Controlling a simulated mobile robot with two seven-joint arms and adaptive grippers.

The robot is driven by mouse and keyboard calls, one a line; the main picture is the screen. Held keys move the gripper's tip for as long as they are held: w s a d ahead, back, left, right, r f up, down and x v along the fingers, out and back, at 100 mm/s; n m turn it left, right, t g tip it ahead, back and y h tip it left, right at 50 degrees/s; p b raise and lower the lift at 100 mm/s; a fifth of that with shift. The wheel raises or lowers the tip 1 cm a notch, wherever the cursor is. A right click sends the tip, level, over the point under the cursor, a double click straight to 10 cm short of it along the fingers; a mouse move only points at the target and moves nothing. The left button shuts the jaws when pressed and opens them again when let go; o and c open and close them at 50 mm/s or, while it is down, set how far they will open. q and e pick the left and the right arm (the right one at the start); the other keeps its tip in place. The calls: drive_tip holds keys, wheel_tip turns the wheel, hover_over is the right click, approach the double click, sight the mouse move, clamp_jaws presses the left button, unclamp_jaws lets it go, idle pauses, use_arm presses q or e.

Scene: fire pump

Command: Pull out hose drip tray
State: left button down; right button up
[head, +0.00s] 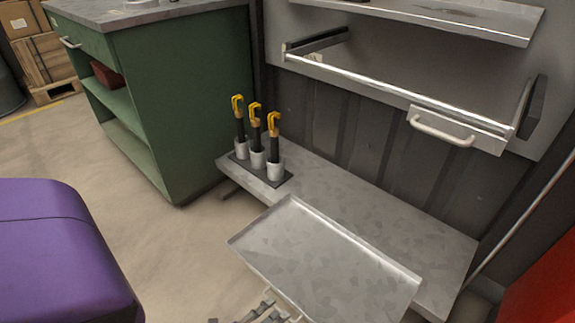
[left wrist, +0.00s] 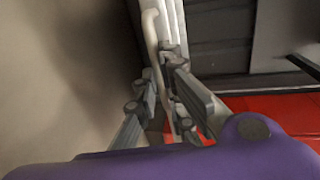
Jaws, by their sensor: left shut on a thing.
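The hose drip tray (head: 320,262) is a shallow grey metal tray with a low rim. It sticks out from the low grey bench toward me in the head view. Its pale bar handle is mostly hidden at the bottom edge there. My left gripper (head: 268,308) is at this front edge, partly cut off by the picture. In the left wrist view the fingers of my left gripper (left wrist: 172,98) are shut around the pale handle (left wrist: 152,35). My right gripper is in neither view.
Three yellow-topped black nozzles (head: 256,130) stand in white holders on the bench (head: 390,215). A drawer-like frame with a handle (head: 440,130) hangs above. A green cabinet (head: 185,95) stands at left. Floor (head: 185,250) is clear left of the tray. A red surface (head: 545,275) is at right.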

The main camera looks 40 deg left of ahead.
use_arm(q)
drive_tip(key=shift+a, duration=0.15)
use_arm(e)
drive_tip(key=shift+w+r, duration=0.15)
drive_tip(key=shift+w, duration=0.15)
use_arm(q)
drive_tip(key=c, duration=1.8)
unclamp_jaws()
drive_tip(key=shift+c, duration=0.2)
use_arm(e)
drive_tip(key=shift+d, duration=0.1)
use_arm(q)
wheel_tip(320, 180, up, 10)
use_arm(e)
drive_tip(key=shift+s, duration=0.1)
